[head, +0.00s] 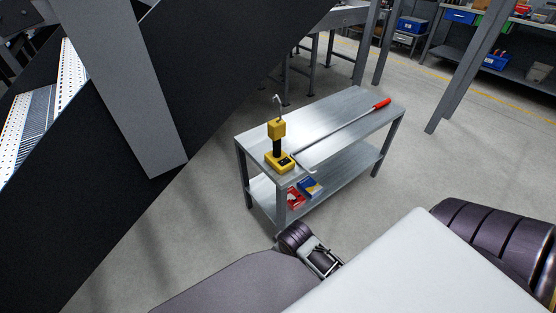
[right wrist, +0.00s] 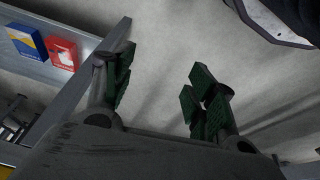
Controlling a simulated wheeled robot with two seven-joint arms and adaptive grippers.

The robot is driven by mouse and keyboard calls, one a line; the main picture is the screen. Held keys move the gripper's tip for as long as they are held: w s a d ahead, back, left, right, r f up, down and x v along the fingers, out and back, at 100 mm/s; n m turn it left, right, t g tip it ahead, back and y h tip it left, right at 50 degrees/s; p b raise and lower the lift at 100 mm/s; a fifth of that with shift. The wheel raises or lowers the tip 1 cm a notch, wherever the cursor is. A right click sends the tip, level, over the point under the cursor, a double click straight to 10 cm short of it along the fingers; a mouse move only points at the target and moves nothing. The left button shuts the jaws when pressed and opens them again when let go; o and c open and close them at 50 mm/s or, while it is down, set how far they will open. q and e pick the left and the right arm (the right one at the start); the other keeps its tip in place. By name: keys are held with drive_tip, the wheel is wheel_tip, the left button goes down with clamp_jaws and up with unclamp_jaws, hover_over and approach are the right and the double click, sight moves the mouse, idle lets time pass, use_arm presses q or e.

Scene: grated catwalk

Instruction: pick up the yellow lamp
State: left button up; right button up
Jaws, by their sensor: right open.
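The yellow lamp (head: 279,161) stands upright near the left end of the metal table's top in the head view. It has a yellow square base, a black stem, a yellow head and a metal hook on top. My right gripper (head: 326,266) is low in front of the table, apart from the lamp. In the right wrist view, my right gripper (right wrist: 160,90) has its green-padded fingers spread, with only floor between them. A bit of yellow at that view's lower left edge is too small to identify. My left gripper is not in view.
The metal table (head: 350,107) also carries a long bar with a red grip (head: 381,103). A red box (head: 296,198) and a blue box (head: 310,187) lie on its lower shelf. A dark slanted structure (head: 75,200) fills the left. Open floor (head: 440,165) lies to the right.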

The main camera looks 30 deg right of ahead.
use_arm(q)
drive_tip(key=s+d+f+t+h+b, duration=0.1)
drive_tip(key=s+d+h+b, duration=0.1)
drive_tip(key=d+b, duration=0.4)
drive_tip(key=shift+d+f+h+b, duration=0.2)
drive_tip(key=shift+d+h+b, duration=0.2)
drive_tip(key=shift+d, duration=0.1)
use_arm(e)
drive_tip(key=w+d+r+m+t+h, duration=0.1)
drive_tip(key=w+d+r+m+t, duration=0.1)
drive_tip(key=w+d+r+t, duration=1.2)
drive_tip(key=shift+w+d+r+m+t, duration=0.3)
drive_tip(key=shift+w+d+r, duration=1.4)
drive_tip(key=shift+r, duration=0.8)
drive_tip(key=shift+s+d, duration=0.1)
